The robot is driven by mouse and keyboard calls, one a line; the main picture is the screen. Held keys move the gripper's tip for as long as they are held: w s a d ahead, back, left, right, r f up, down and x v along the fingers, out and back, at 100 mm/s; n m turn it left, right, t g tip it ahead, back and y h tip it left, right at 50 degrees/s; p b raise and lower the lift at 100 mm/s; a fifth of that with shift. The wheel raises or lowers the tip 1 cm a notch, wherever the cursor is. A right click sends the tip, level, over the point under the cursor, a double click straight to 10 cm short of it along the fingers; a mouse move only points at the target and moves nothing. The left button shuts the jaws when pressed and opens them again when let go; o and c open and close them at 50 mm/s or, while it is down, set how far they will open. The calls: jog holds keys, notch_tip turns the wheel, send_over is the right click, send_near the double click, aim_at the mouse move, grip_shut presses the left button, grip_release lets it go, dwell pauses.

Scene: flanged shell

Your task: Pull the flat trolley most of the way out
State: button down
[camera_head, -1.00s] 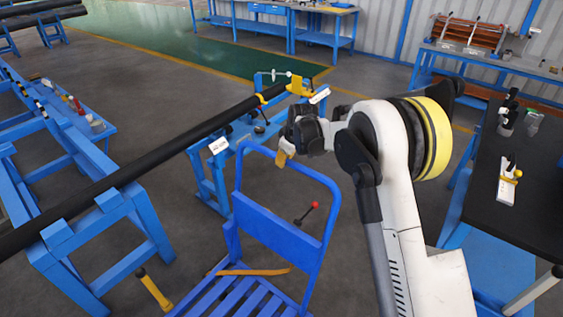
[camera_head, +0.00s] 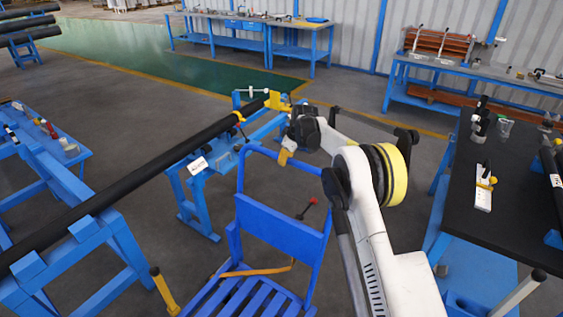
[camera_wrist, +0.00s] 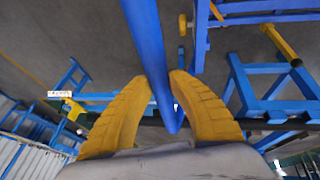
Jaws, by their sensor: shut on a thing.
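The blue flat trolley (camera_head: 280,225) stands on the floor in the middle of the head view, with a tall tube handle, a back panel and a slatted deck. A strap (camera_head: 252,271) lies across its deck. My gripper (camera_head: 285,156) is at the top bar of the handle in the head view. In the wrist view my yellow fingers (camera_wrist: 158,105) are shut on the blue handle tube (camera_wrist: 148,50), one on each side. The lower deck is cut off by the bottom edge of the head view.
A long black pipe (camera_head: 130,182) rests on blue stands (camera_head: 75,245) left of the trolley. A black-topped bench (camera_head: 465,200) stands at the right. Grey floor behind the trolley, towards the back benches (camera_head: 250,35), is open.

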jog(key=shift+w+d, duration=0.2)
jog(key=shift+d, duration=0.05)
jog(key=c, duration=1.2)
grip_release()
jog(key=shift+f, duration=0.1)
jog(key=v, duration=1.2)
